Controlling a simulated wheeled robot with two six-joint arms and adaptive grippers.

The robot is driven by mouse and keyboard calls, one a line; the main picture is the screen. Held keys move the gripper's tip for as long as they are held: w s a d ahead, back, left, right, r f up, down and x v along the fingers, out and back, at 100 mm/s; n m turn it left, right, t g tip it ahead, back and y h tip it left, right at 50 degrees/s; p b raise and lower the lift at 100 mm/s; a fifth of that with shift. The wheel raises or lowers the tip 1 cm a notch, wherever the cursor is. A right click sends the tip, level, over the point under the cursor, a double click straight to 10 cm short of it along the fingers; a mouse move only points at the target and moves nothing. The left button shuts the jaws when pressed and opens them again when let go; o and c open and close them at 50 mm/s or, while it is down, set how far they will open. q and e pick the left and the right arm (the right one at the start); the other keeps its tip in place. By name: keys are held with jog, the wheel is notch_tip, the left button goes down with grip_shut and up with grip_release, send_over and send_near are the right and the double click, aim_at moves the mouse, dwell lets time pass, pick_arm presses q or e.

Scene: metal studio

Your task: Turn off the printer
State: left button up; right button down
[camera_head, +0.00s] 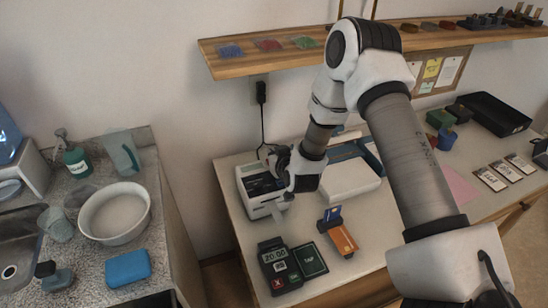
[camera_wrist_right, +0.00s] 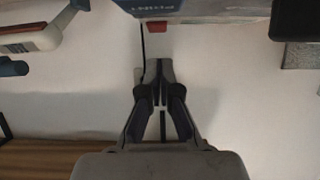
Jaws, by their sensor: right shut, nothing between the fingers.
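The printer (camera_head: 258,192) is a small white box with a dark top, on the left end of the white table. My right gripper (camera_head: 278,160) is beside the printer's back right side in the head view. Its tip is dark and partly hidden, so I cannot tell whether it touches the printer. In the right wrist view the gripper fingers (camera_wrist_right: 158,66) are closed together with nothing between them. My left gripper is not in view.
A black cord runs from a wall plug (camera_head: 261,92) down behind the printer. A white box (camera_head: 350,178), a card terminal (camera_head: 273,262), a green pad (camera_head: 309,261) and an orange device (camera_head: 342,240) stand nearby. A wooden shelf (camera_head: 290,61) hangs above. A sink counter is left, across a gap.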

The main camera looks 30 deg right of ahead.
jog(key=r, duration=0.2)
jog(key=shift+s+a+r+p, duration=0.1)
jog(key=shift+s+r+p, duration=0.25)
jog(key=shift+p, duration=0.05)
pick_arm(q)
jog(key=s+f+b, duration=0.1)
jog(key=b, duration=0.2)
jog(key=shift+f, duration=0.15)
pick_arm(e)
jog(key=s+a, duration=0.2)
jog(key=s, duration=0.7)
jog(key=shift+s+a, duration=0.15)
jog(key=shift+s, duration=0.25)
